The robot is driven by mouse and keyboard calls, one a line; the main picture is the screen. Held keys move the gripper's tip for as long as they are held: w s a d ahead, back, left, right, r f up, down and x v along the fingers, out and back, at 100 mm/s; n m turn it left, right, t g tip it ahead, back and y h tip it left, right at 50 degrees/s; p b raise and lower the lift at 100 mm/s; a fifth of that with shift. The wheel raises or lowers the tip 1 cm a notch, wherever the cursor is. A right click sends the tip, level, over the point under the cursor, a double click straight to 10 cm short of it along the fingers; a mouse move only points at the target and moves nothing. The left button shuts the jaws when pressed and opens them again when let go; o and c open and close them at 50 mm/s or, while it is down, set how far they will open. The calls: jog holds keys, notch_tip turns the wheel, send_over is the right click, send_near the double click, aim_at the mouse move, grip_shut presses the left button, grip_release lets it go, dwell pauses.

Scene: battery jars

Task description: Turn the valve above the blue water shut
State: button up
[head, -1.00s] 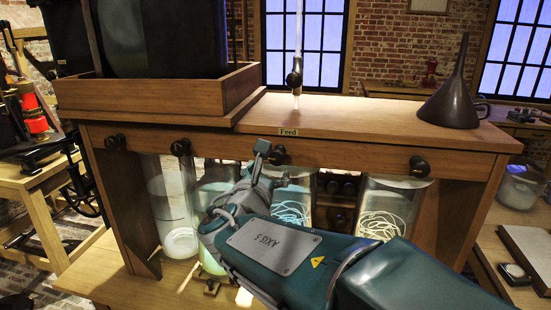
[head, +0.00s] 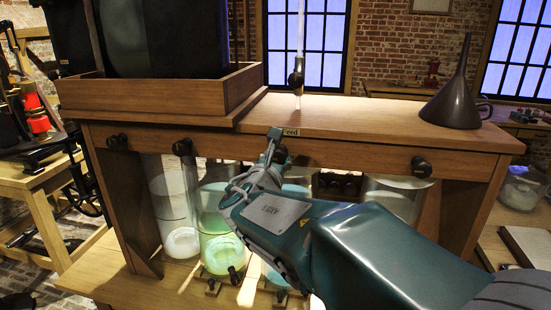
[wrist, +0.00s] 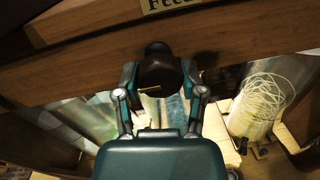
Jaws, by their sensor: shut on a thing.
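The black valve knob (wrist: 158,70) sits on the wooden rail below the Feed label. In the wrist view my gripper (wrist: 160,92) has one finger on each side of the knob and is shut on it. A short yellow mark shows on the knob's face. Pale blue water (wrist: 172,108) shows below and behind the knob, mostly hidden by my gripper. In the head view my gripper (head: 273,148) is at the rail's middle and hides most of this knob. The blue water's jar (head: 298,180) is largely covered by my arm.
Other black valve knobs are on the rail at left (head: 117,142), left-centre (head: 182,147) and right (head: 421,167). A jar of green liquid (head: 217,215) stands left of my arm. A dark funnel (head: 458,95) and a clear tube with a tap (head: 297,75) are above the bench.

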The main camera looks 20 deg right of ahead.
jog(key=shift+m, duration=0.3)
jog(key=m, duration=0.8)
jog(key=shift+m+y, duration=0.3)
jog(key=shift+m, duration=0.1)
jog(key=m, duration=0.4)
jog(key=shift+y, duration=0.3)
jog(key=shift+f+m, duration=0.1)
jog(key=shift+m, duration=1.7)
jog(key=shift+f, duration=0.1)
jog(key=o, duration=1.2)
jog(key=shift+c, duration=0.2)
